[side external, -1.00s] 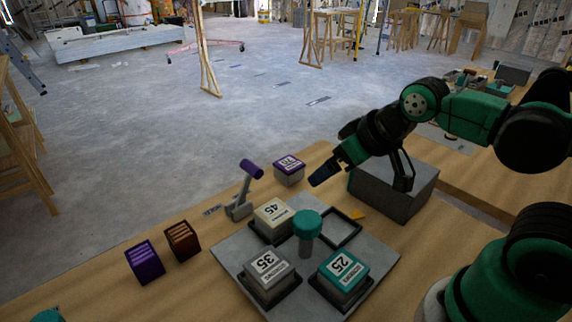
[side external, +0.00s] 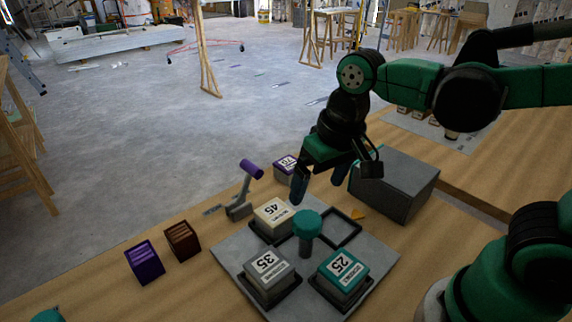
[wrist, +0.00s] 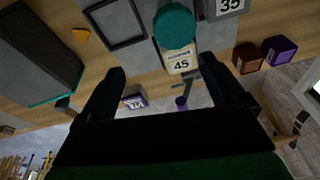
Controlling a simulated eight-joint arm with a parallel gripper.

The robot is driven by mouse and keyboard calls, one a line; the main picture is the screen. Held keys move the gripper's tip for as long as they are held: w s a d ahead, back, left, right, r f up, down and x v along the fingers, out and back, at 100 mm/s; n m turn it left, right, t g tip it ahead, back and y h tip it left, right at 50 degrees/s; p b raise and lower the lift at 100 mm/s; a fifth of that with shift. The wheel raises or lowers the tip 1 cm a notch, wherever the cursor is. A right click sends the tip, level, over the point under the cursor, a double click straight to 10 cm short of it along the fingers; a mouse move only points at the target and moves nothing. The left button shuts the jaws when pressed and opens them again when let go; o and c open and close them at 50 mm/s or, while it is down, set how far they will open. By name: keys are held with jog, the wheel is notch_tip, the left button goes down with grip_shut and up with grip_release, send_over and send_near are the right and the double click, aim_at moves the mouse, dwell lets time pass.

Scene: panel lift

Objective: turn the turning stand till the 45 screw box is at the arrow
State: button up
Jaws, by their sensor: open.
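The turning stand (side external: 225,251) is a grey square plate with a round green knob (side external: 307,223) at its middle. The cream 45 screw box (side external: 272,216) sits in a dark frame at the plate's back left. A grey 35 box (side external: 268,268) and a teal 25 box (side external: 343,271) sit in other frames. The frame (side external: 341,228) at the back right is empty. The orange arrow (side external: 358,214) lies on the table beside that empty frame. My gripper (side external: 318,187) is open, empty, pointing down above the stand's back side. In the wrist view the knob (wrist: 174,26) shows beyond the fingers.
A large grey block (side external: 395,188) stands right of the arrow. A purple-topped 70 box (side external: 283,170) and a purple-handled lever (side external: 241,192) stand behind the stand. A brown box (side external: 182,241) and a purple box (side external: 144,262) stand at left.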

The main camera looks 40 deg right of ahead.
aim_at(308, 220)
jog(key=g, duration=0.1)
jog(key=a, duration=0.1)
jog(key=a+g, duration=0.1)
jog(key=shift+s+a+f+m+g, duration=0.2)
jog(key=shift+s+a+m+g, duration=0.1)
jog(key=shift+m, duration=0.1)
jog(key=shift+f, duration=2.7)
grip_shut()
